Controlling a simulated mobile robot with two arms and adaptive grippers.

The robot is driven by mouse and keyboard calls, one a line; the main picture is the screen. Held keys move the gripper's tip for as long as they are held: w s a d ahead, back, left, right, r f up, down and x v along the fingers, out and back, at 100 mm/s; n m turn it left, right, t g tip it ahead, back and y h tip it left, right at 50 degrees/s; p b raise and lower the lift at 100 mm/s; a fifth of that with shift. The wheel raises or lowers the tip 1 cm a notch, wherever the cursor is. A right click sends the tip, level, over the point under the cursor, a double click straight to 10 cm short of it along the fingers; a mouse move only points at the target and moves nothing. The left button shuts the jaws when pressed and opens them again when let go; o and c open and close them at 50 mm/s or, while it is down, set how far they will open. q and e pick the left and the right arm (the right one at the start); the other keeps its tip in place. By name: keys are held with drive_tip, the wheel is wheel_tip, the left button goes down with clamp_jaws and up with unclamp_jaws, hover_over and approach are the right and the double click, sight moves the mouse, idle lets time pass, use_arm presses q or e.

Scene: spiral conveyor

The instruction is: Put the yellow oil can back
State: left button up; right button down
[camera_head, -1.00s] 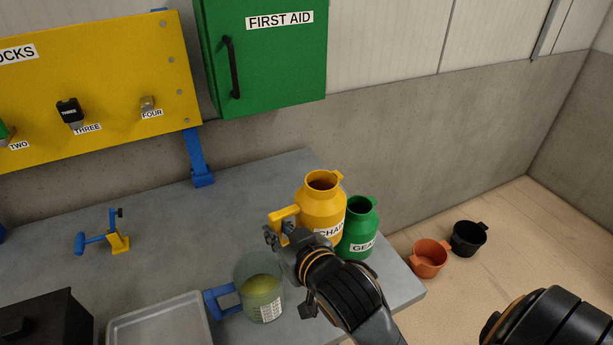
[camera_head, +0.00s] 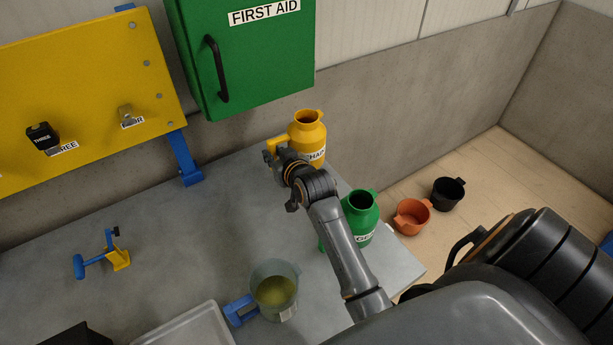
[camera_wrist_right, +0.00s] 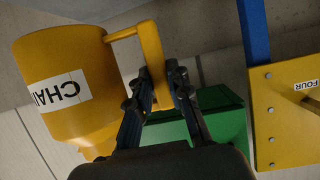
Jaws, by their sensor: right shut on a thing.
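The yellow oil can (camera_head: 307,139), with a white label starting "CHAI", is near the back edge of the grey bench, by the wall. My right gripper (camera_head: 273,156) is shut on its handle, on the can's left side. In the right wrist view the can (camera_wrist_right: 65,85) fills the left part, and the gripper fingers (camera_wrist_right: 160,95) are closed around the yellow handle. I cannot tell whether the can's base touches the bench. My left gripper is not in view.
A green can (camera_head: 360,213) stands nearer the bench's right edge, beside my right arm. A clear jug (camera_head: 273,285) with yellowish liquid stands in front. Orange (camera_head: 411,217) and black (camera_head: 448,193) cups are on the floor. A green first aid cabinet (camera_head: 262,65) hangs above.

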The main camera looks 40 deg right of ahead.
drive_tip(key=shift+r, duration=0.1)
wheel_tip(320, 180, down, 9)
drive_tip(key=shift+w+r+p, duration=0.1)
drive_tip(key=shift+r+p, duration=0.05)
drive_tip(key=shift+p, duration=0.7)
drive_tip(key=shift+f+p, duration=0.2)
drive_tip(key=shift+p, duration=0.15)
drive_tip(key=shift+f, duration=0.25)
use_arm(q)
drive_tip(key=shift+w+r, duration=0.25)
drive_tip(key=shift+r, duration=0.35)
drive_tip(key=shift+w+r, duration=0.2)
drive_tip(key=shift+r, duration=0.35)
use_arm(e)
drive_tip(key=c, duration=1.3)
unclamp_jaws()
drive_tip(key=shift+f, duration=0.15)
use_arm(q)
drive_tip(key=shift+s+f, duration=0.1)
use_arm(e)
drive_tip(key=shift+o, duration=0.2)
drive_tip(key=shift+f, duration=0.1)
